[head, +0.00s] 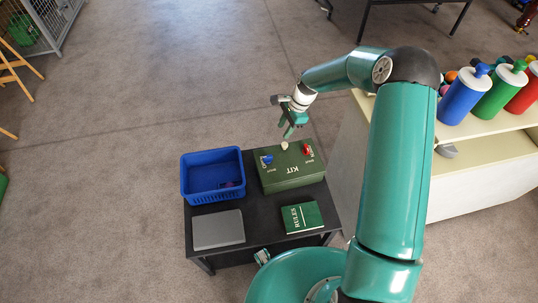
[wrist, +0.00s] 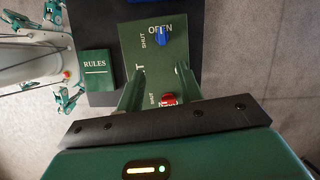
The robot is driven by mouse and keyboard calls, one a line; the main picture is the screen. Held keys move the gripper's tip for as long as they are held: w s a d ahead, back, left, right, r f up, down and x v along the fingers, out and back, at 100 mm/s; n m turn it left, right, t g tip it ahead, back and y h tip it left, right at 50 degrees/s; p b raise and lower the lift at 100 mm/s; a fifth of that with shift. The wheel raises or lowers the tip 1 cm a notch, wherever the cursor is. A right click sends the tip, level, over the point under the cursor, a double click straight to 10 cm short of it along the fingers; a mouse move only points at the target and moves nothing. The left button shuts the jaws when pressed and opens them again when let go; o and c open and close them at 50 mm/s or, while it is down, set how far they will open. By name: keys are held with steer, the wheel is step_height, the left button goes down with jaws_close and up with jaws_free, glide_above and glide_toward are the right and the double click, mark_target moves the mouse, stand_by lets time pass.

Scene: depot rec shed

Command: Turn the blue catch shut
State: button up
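The green KIT box (head: 290,178) lies on a low black table. Its blue catch (head: 266,160) is at the left of the lid's far side in the head view and its red catch (head: 307,149) at the right. In the wrist view the blue catch (wrist: 161,36) is beside the word OPEN, with SHUT to its left. The red catch (wrist: 169,98) shows between my fingers, partly cut off by the gripper body. My gripper (head: 289,130) is above the box's far edge, apart from the blue catch. In the wrist view its fingers (wrist: 160,72) are spread with nothing between the tips.
On the black table (head: 262,220) are a blue basket (head: 212,193), a grey flat case (head: 218,230) and a green RULES book (head: 302,217). A pale shelf (head: 480,180) with several coloured bottles stands at the right. Open carpet lies left and beyond the table.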

mark_target(268, 156)
steer(key=shift+m+y, duration=0.3)
steer(key=shift+m, duration=0.3)
steer(key=x, duration=1.7)
steer(key=shift+w+d+f, duration=0.1)
steer(key=shift+w+f, duration=0.1)
steer(key=shift+f, duration=0.2)
steer(key=shift+c, duration=0.5)
jaws_close()
